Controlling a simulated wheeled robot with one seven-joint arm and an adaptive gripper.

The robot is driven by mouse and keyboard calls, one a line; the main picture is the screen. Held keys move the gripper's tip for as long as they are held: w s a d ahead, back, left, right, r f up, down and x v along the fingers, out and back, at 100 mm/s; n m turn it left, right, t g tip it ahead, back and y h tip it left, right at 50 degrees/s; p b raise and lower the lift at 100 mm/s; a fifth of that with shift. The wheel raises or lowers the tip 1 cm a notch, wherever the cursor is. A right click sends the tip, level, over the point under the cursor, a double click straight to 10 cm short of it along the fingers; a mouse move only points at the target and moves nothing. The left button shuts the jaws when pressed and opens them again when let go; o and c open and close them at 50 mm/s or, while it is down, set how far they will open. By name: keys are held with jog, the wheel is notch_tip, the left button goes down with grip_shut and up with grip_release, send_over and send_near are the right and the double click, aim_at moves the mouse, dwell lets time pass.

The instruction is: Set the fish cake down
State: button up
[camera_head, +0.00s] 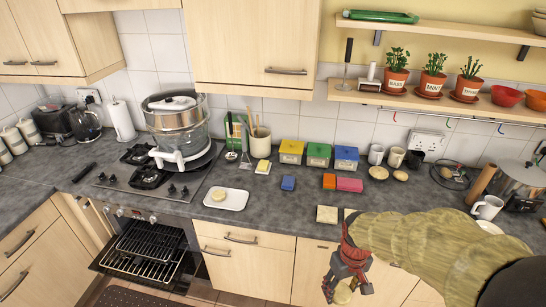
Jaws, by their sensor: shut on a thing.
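My gripper (346,283) is red and dark, at the end of my arm in the lower right. It points down in front of the cabinets, past the worktop's front edge in the picture. It is shut on a small yellowish-tan fish cake (343,293), partly hidden by the fingers. The thing is small, so its detail is hard to tell. Another round tan patty (219,195) lies on a white board or tray (238,202) on the worktop, left of my gripper.
The grey worktop (265,220) has clear room right of the white tray. A blue sponge (288,183), an orange and pink block (348,185) and a pale square (327,214) lie on it. The oven door (140,255) hangs open at lower left.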

jog(key=w, duration=0.2)
jog(key=shift+w+r+m, duration=0.25)
jog(key=shift+w+m, duration=0.05)
jog(key=w+f+m+b, duration=0.1)
jog(key=w+f+b, duration=0.3)
jog(key=f, duration=0.5)
jog(key=w+f+m+b, duration=0.1)
jog(key=w+f+b, duration=0.4)
jog(key=f, duration=0.4)
jog(key=shift+w+f+b, duration=0.3)
jog(key=shift+w+f, duration=0.05)
jog(key=shift+w, duration=0.55)
jog(key=shift+r, duration=0.15)
